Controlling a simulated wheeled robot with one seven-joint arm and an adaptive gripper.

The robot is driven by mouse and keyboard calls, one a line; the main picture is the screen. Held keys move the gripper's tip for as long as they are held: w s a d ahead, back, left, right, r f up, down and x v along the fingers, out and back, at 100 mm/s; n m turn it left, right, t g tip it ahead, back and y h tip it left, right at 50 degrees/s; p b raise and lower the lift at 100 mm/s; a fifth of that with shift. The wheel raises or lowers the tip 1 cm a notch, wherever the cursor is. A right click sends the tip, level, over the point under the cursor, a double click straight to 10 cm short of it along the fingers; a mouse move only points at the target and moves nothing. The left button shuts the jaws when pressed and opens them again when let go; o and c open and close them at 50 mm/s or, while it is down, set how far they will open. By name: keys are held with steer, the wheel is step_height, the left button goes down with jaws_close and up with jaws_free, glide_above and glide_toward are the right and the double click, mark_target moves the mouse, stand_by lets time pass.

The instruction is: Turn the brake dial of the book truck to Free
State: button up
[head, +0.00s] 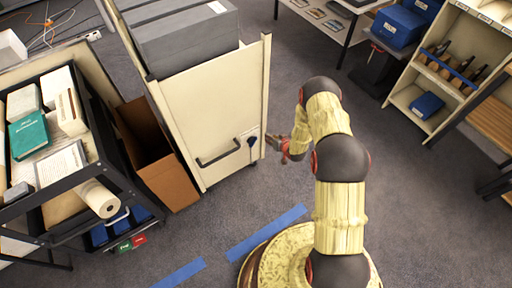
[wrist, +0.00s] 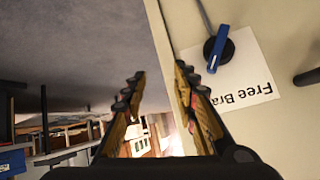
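The book truck (head: 222,118) is a tall cream cart with dark grey boxes on top. Its brake dial (head: 252,141) is small and dark on the end panel, near the right edge. In the wrist view the dial (wrist: 212,50) is a black knob with a blue lever, slanted across the panel. My gripper (head: 284,148) is just right of the panel's edge. In the wrist view my gripper (wrist: 160,77) is open and empty, its fingers apart from the dial.
A black bar handle (head: 218,153) sticks out from the panel left of the dial. A cardboard box (head: 160,155) and a dark cart (head: 95,170) with books stand left. A shelf unit (head: 435,85) stands at the right. Blue tape (head: 265,232) marks the open carpet in front.

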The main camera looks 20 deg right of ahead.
mark_target(253, 141)
steer(key=s+a+f+m+t+y+b, duration=0.1)
steer(key=s+a+f+m+t+y, duration=0.1)
steer(key=s+a+f+t+y, duration=0.35)
steer(key=w+a+r+t+h+b, duration=0.1)
steer(key=w+a+b, duration=0.1)
steer(key=w, duration=0.3)
steer(key=shift+a+r+t+h, duration=0.25)
steer(key=shift+a+t+h, duration=0.1)
steer(key=shift+a, duration=0.35)
steer(key=shift+w, duration=0.1)
steer(key=shift+c, duration=0.6)
jaws_close()
